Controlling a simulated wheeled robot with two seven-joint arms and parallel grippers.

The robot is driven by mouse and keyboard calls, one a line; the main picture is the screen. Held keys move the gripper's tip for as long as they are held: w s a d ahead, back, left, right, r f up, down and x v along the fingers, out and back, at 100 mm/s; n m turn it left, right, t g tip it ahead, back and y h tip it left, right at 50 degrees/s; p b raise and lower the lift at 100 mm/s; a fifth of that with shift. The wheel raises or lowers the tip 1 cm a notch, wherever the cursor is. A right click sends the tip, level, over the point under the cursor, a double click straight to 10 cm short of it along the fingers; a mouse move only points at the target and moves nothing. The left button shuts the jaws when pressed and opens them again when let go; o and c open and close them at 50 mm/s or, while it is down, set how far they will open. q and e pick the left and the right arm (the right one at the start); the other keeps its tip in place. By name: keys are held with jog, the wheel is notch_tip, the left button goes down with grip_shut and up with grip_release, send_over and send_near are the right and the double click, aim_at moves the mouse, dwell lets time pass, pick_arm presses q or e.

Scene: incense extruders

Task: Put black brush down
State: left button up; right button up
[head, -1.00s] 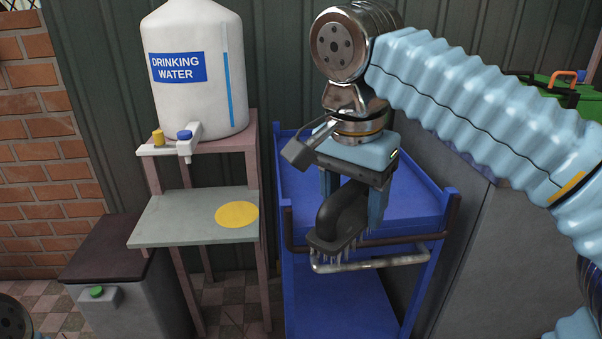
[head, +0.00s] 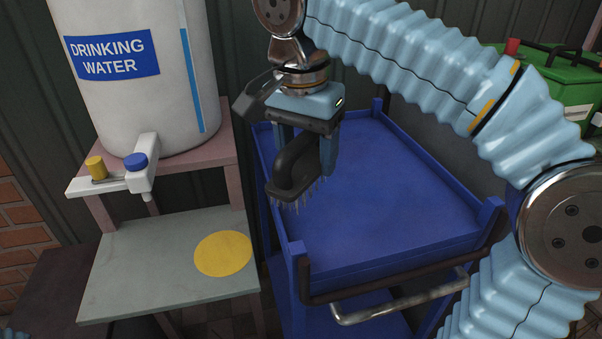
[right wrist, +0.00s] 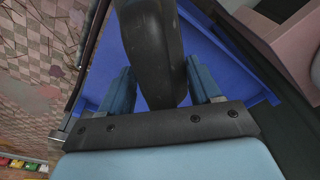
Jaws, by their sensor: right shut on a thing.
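The black brush (head: 292,172) has a curved black handle and pale bristles pointing down. My right gripper (head: 305,165) is shut on its handle and holds it in the air over the left part of the blue cart's top tray (head: 400,215). In the right wrist view the brush handle (right wrist: 152,50) sits between the two blue fingers (right wrist: 160,85), with the blue tray beyond. The tray's visible surface is bare. Its rim is raised, with posts at the corners. My left gripper is not in view.
A stand left of the cart holds a white drinking water tank (head: 140,80) with taps. Its lower grey shelf (head: 140,260) bears a flat yellow disc (head: 223,254). A metal handle (head: 400,296) juts from the cart's front. A green case (head: 560,85) stands at the back right.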

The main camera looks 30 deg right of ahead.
aim_at(308, 153)
jog(key=w+d, duration=0.1)
jog(key=w+f, duration=0.1)
jog(key=w, duration=0.1)
jog(key=w+d+f, duration=0.1)
jog(key=shift+w+d+f, duration=0.1)
jog(key=shift+w+d, duration=0.1)
jog(key=shift+d, duration=0.1)
jog(key=w+d+f, duration=0.1)
jog(key=f, duration=0.2)
jog(key=w+d+f, duration=0.1)
jog(key=w+f, duration=0.1)
jog(key=f, duration=0.1)
jog(key=w+d+f, duration=0.1)
jog(key=w+f, duration=0.1)
jog(key=f, duration=0.1)
jog(key=shift+w+d, duration=0.1)
jog(key=shift+w, duration=0.05)
jog(key=shift+f, duration=0.3)
jog(key=shift+f+b, duration=0.15)
jog(key=shift+b, duration=0.2)
jog(key=o, duration=1.1)
jog(key=shift+o, duration=0.2)
